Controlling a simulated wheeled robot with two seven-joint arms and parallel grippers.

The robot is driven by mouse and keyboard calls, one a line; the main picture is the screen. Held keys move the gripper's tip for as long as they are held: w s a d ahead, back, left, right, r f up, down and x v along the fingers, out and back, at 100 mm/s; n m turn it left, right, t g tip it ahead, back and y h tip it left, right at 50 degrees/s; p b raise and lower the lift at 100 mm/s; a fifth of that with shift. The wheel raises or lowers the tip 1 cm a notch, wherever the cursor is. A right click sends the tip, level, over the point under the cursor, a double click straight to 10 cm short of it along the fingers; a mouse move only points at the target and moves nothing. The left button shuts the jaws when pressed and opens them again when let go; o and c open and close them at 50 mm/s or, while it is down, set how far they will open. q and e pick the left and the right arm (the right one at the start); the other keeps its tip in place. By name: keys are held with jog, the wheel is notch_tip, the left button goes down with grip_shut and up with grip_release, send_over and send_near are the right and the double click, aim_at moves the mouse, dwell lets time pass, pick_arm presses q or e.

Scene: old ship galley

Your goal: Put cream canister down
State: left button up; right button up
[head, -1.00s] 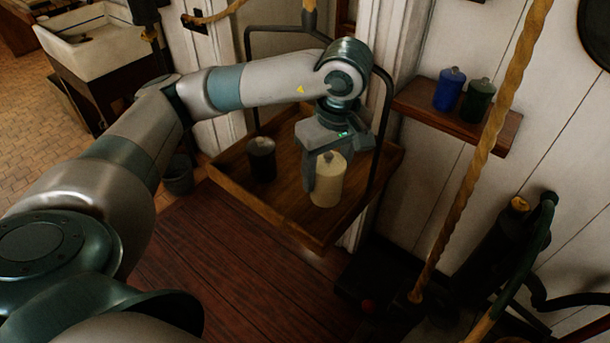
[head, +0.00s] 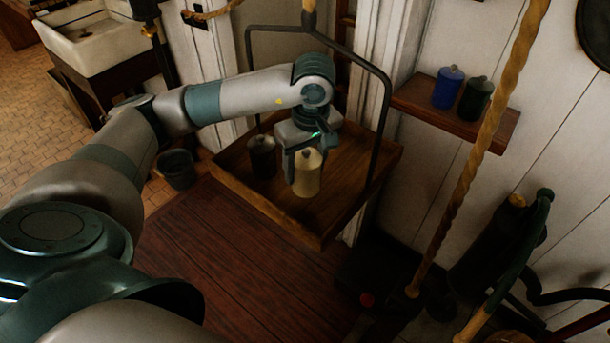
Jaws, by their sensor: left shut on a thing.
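The cream canister (head: 307,176) is upright at the hanging wooden tray, near its middle. My left gripper (head: 305,158) is shut on it from above and behind, with a finger along its left side. Whether its base touches the tray floor I cannot tell for sure. The wooden tray (head: 335,205) has a low rim and hangs from a dark metal frame. A dark canister (head: 262,156) stands on the tray just left of the cream one, with a small gap between them. My right gripper is not in view.
A wall shelf (head: 430,115) at the right holds a blue canister (head: 448,87) and a dark green canister (head: 475,98). A thick rope (head: 470,170) hangs in front of it. The tray's right and front parts are bare. A bucket (head: 178,169) stands left of the tray.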

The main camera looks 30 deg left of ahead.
aim_at(305, 177)
pick_arm(q)
notch_tip(305, 177, down, 3)
jog(key=shift+r+p, duration=0.2)
jog(key=shift+p, duration=0.55)
jog(key=shift+f, duration=0.5)
jog(key=shift+f, duration=0.2)
jog(key=o, duration=1.4)
jog(key=shift+r, duration=0.1)
jog(key=shift+r, duration=0.1)
